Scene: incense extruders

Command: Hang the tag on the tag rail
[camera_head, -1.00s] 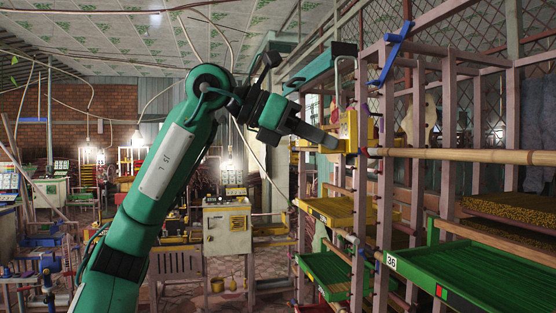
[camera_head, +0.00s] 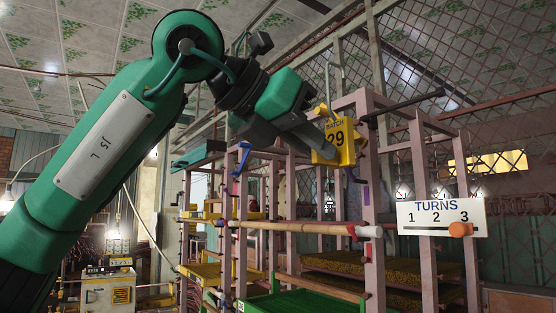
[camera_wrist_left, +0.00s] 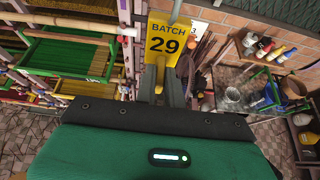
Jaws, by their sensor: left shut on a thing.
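The yellow tag (camera_head: 338,143), marked BATCH 29, is held up at my left gripper (camera_head: 318,141), which is shut on its left side. In the left wrist view the tag (camera_wrist_left: 165,42) stands face-on beyond the fingers (camera_wrist_left: 165,82). A dark rod (camera_head: 408,104), which looks like the tag rail, juts out to the right from a wooden post just right of the tag in the head view. The tag appears apart from this rod; depth is hard to tell. My right gripper is not in view.
A wooden rack (camera_head: 372,200) with green and yellow trays stands below and behind the tag. A white TURNS 1 2 3 board (camera_head: 440,217) with an orange knob is at right. A bamboo pole (camera_head: 290,227) crosses the rack's front.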

